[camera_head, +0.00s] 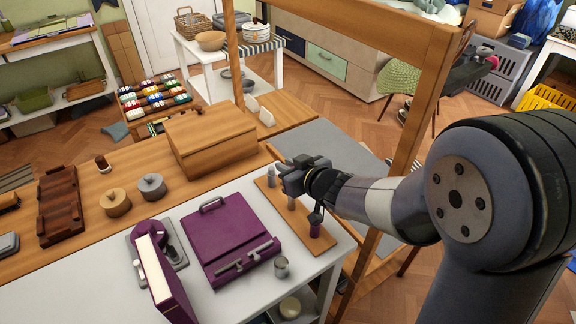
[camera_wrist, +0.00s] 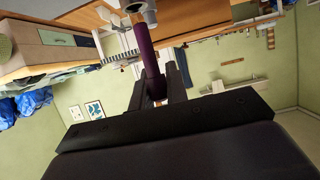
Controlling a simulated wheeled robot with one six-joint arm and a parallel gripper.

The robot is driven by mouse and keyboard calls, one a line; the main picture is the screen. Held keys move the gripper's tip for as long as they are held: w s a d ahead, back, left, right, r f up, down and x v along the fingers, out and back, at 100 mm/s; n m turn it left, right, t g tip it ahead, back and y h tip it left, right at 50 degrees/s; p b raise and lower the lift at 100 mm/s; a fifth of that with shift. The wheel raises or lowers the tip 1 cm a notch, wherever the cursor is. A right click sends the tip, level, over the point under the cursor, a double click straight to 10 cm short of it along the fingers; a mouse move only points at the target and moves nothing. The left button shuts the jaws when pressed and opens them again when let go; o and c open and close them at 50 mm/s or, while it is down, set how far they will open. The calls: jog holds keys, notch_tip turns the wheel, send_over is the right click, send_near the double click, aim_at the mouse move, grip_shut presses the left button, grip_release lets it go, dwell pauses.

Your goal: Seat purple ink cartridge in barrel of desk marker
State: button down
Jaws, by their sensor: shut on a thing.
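The purple ink cartridge (camera_wrist: 148,58) shows in the wrist view as a slim purple cylinder. Its near end is between the two fingers of my gripper (camera_wrist: 160,90), which is shut on it; its far end points to grey cylindrical parts (camera_wrist: 142,8) at the top edge. I cannot tell whether they touch. In the head view my gripper (camera_head: 287,178) is above a wooden strip (camera_head: 308,243) with upright pieces. A short purple piece (camera_head: 315,229) stands near its front end, and a pale grey one (camera_head: 271,171) at its back. I cannot tell which piece is the marker barrel. The cartridge is not clear there.
A purple clipboard-like case (camera_head: 227,235) and a metal cup (camera_head: 281,266) lie left of the strip. A purple binder-like stand (camera_head: 165,278) is further left. A wooden box (camera_head: 212,139) is behind. A wooden frame post (camera_head: 415,115) rises close to my arm.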

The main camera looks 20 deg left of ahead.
jog(key=shift+f+b, duration=2.4)
jog(key=shift+f, duration=0.45)
jog(key=c, duration=1.3)
grip_release()
jog(key=shift+r, duration=0.1)
jog(key=p+v, duration=0.2)
jog(key=v, duration=0.9)
jog(key=shift+a, duration=0.1)
